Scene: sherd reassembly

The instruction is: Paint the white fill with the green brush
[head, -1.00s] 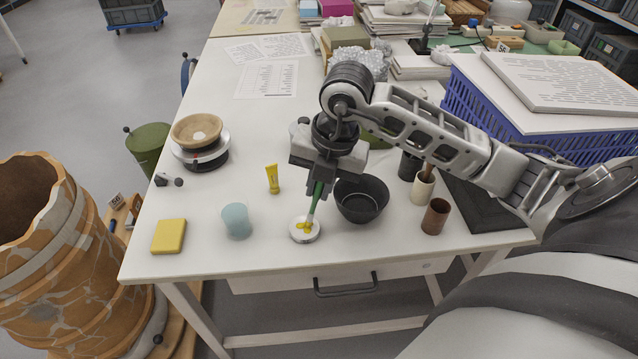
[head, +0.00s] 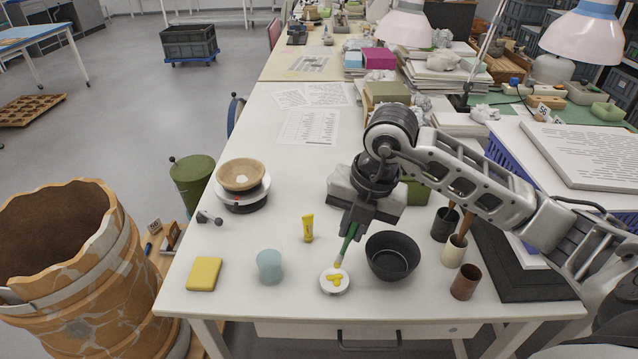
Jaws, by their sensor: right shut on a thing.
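My right gripper (head: 356,222) is shut on the green brush (head: 348,243), which points down and slightly left. The brush tip is at or just above a small white dish (head: 334,286) holding yellow paint (head: 334,279); I cannot tell whether it touches. A tan bowl (head: 241,174) sits on a round turntable (head: 244,194) at the left of the table. The white fill (head: 241,179) shows as a pale patch inside the bowl. A yellow tube (head: 308,228) stands between the bowl and the dish. My left gripper is not in view.
A black bowl (head: 392,257) stands right of the dish. A pale blue cup (head: 269,265) and a yellow sponge (head: 204,274) are to its left. Brush holders (head: 454,251) and a brown cup (head: 466,283) stand at right. The table between turntable and dish is mostly clear.

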